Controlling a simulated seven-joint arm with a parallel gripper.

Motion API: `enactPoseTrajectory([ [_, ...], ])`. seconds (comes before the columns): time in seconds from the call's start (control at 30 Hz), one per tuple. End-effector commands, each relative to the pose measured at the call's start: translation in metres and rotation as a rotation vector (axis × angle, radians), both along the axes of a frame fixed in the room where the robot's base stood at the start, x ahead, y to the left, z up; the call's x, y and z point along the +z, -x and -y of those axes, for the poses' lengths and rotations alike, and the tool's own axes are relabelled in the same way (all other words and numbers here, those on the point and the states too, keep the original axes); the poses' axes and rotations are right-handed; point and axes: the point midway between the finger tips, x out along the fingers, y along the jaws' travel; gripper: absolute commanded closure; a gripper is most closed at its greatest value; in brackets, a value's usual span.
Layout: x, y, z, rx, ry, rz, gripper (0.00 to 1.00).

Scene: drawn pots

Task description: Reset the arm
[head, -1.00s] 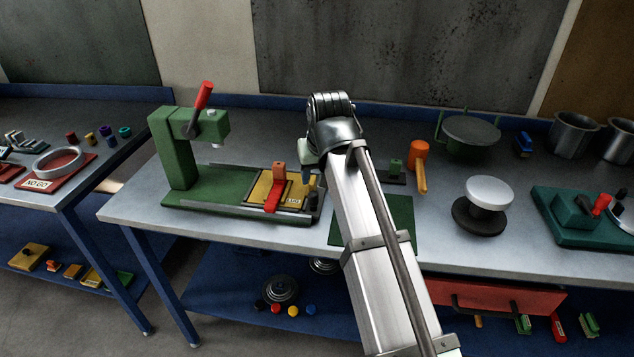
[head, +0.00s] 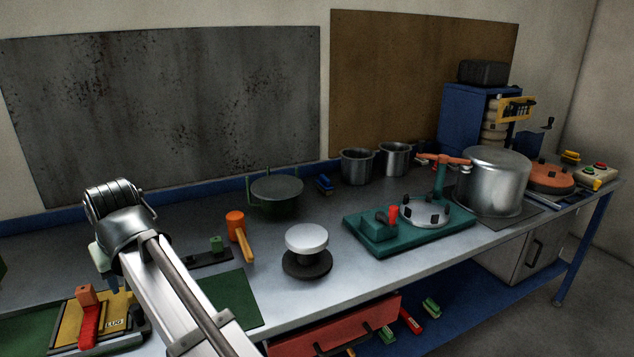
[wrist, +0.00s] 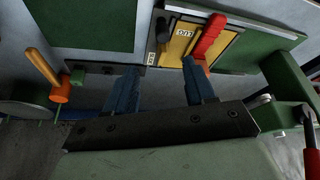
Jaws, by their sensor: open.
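My gripper is seen from close up in the wrist view (wrist: 160,88). Its two blue fingers stand well apart with nothing between them. In the head view my arm reaches up from the bottom left, and the gripper (head: 110,285) is mostly hidden behind the wrist, with one blue fingertip showing. It hangs above the yellow plate (head: 108,318) that has a red lever (head: 88,325) on it. The yellow plate (wrist: 182,42) and red lever (wrist: 207,40) also show beyond the fingers in the wrist view. I see no contact between the gripper and anything.
An orange mallet (head: 236,222), a dark rail with a green block (head: 216,243) and a green mat (head: 235,298) lie near the arm. To the right are a silver-topped knob (head: 307,238), a teal fixture (head: 375,240) and a large pot (head: 495,180). Bare bench shows along the front.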

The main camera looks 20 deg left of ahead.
Motion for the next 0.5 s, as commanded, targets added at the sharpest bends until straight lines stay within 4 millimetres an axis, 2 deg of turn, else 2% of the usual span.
enactPoseTrajectory([
  [0.07, -0.005, -0.001, 0.005, 0.004, 0.008, -0.004, 0.46],
  [0.17, -0.024, -0.004, 0.023, 0.023, 0.042, -0.02, 0.46],
  [0.27, -0.058, -0.01, 0.056, 0.064, 0.101, -0.053, 0.46],
  [0.4, -0.117, -0.017, 0.118, 0.142, 0.202, -0.13, 0.46],
  [0.5, -0.153, -0.023, 0.156, 0.18, 0.258, -0.188, 0.46],
])
